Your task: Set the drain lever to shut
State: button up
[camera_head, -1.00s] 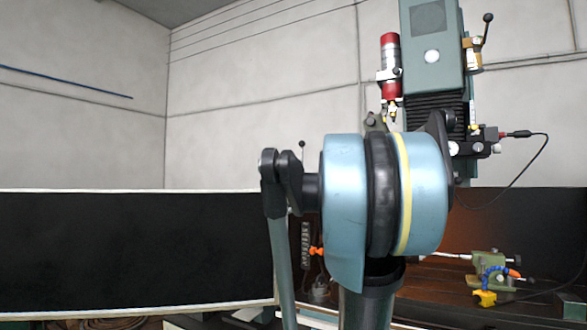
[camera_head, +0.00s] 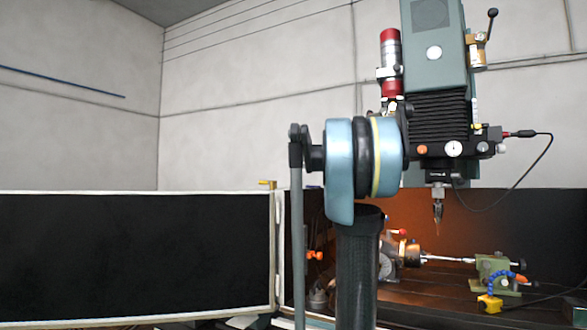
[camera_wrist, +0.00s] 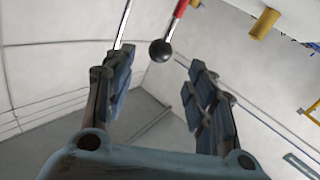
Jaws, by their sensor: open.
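A lever with a red shaft and a black ball knob (camera_wrist: 160,51) shows in the wrist view, at the top middle. I take it to be the drain lever, but no label shows. My gripper (camera_wrist: 158,85) is open and empty, with its blue-padded fingers at left and right. The knob appears between the fingers in the picture, touching neither; its depth is unclear. In the head view my arm hides part of the machine, and my gripper cannot be made out. I cannot identify the drain lever there.
The machine's green column (camera_head: 435,60) and spindle stand at the right. A black panel (camera_head: 130,255) spans the left. A brass cylinder (camera_wrist: 265,23) shows in the wrist view.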

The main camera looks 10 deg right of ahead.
aim_at(293, 163)
jog(key=x, duration=1)
jog(key=shift+f, duration=0.1)
